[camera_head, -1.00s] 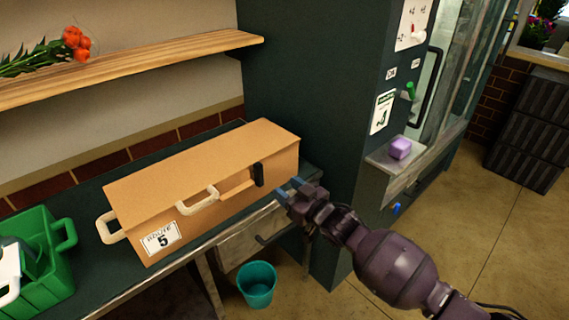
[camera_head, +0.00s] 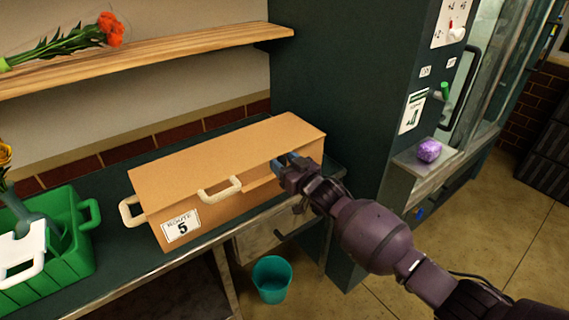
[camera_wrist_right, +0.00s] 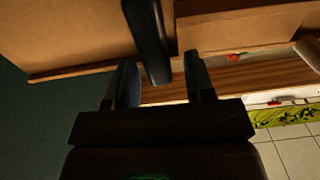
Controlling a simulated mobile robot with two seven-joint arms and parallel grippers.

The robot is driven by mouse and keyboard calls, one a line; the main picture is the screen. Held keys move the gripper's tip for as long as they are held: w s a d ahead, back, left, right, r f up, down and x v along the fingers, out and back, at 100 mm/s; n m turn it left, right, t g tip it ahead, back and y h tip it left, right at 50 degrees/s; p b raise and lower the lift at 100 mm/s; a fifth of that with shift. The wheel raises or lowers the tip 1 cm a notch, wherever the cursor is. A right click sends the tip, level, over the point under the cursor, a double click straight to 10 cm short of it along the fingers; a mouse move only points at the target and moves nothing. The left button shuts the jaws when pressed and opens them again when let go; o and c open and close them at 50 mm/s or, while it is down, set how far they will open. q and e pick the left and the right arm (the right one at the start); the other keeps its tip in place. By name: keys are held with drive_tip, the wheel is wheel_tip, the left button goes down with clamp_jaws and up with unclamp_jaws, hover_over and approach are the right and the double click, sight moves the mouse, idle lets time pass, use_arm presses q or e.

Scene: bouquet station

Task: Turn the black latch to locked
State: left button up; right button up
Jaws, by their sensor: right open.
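The long tan box (camera_head: 230,165) with cream handles and a "Route 5" label lies on the dark counter, its lid down. The black latch (camera_wrist_right: 148,38) hangs on the box's front in the right wrist view. In the head view my right gripper hides it. My right gripper (camera_head: 286,164) is at the right part of the box's front. In the wrist view the right gripper (camera_wrist_right: 161,84) is open, with the latch's lower end between its two fingers. I cannot tell whether they touch. My left gripper is not in view.
A green crate (camera_head: 84,250) stands on the counter at left. A wooden shelf (camera_head: 180,52) with an orange flower is above. A teal bucket (camera_head: 272,280) is below.

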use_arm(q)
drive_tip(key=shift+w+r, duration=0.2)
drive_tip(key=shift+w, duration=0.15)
use_arm(e)
drive_tip(key=shift+w, duration=0.1)
drive_tip(key=shift+c, duration=0.5)
